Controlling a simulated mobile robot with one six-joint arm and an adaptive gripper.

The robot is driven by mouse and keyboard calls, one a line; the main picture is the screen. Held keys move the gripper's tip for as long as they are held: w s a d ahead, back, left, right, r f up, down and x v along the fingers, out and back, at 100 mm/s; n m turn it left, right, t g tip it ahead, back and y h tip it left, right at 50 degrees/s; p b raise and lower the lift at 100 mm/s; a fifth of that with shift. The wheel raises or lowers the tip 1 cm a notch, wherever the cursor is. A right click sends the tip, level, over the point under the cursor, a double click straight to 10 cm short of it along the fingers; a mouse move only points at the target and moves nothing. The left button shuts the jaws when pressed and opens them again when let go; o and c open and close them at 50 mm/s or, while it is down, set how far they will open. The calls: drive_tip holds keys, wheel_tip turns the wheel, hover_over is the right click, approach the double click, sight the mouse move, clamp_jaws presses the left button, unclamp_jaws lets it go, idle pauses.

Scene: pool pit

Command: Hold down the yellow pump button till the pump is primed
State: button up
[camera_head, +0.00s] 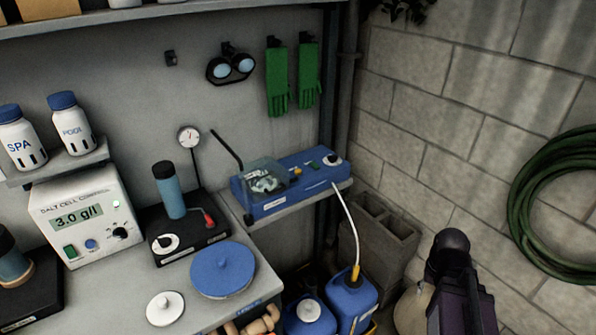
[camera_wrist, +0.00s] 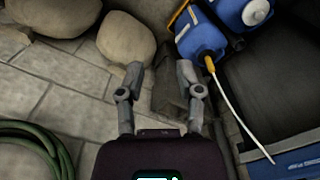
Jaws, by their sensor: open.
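The blue dosing pump (camera_head: 288,196) sits on a small shelf right of the bench in the head view. A white tube runs from the pump down to a blue canister (camera_head: 352,300). In the wrist view my gripper (camera_wrist: 160,78) is open and empty above the floor, apart from the pump. In the head view my arm shows at lower right, away from the pump.
Concrete blocks (camera_head: 378,235) stand beneath and right of the pump. A green hose (camera_head: 520,200) hangs on the right wall. Green gloves (camera_head: 277,80) hang above the pump. A gauge (camera_head: 189,136) on a thin stem stands left of it. Rounded sacks (camera_wrist: 127,40) lie on the floor.

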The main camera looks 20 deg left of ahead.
clamp_jaws()
idle(1.0)
